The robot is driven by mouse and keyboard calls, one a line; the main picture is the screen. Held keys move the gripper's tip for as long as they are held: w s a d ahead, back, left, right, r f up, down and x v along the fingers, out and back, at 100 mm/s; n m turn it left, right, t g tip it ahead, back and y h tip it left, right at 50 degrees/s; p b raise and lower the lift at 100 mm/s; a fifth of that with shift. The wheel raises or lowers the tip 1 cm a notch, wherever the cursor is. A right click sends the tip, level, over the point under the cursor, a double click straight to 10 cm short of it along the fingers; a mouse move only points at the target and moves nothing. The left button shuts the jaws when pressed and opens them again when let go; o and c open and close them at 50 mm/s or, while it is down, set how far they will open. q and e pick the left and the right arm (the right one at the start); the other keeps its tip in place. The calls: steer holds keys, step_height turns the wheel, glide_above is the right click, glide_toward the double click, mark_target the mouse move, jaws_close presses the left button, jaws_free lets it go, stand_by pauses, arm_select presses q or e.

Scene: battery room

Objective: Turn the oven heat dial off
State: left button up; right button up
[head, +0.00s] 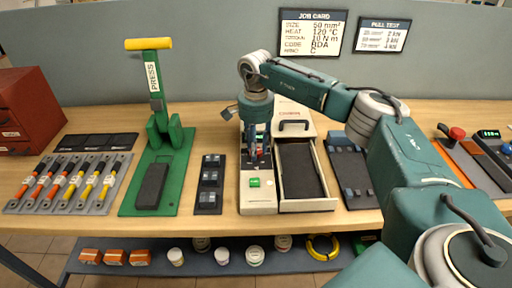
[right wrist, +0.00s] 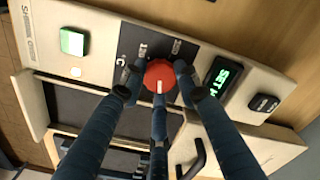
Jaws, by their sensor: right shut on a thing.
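The oven is a cream box (head: 257,202) in the middle of the bench, with its control panel facing up. Its red heat dial (right wrist: 159,73) has a white mark pointing toward the bottom of the right wrist view. My right gripper (right wrist: 160,82) is shut on the dial, with its dark fingers around the knob. In the head view the right gripper (head: 257,155) reaches down onto the panel and mostly hides the dial. A green lit display reading "SET" (right wrist: 222,77) sits beside the dial. My left gripper is not in view.
An open drawer with a dark tray (head: 302,172) is beside the panel. A green press (head: 158,140), a rack of cable tools (head: 68,185) and a dark block holder (head: 210,183) stand left. A job card (head: 312,32) reads heat 120 °C. A red knob device (head: 457,133) is right.

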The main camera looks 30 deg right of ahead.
steer(key=o, duration=1.2)
steer(key=shift+w+r, duration=0.15)
steer(key=shift+r, duration=0.05)
steer(key=shift+c, duration=0.2)
steer(key=shift+f, duration=0.1)
step_height(320, 180, up, 12)
steer(key=shift+f, duration=0.1)
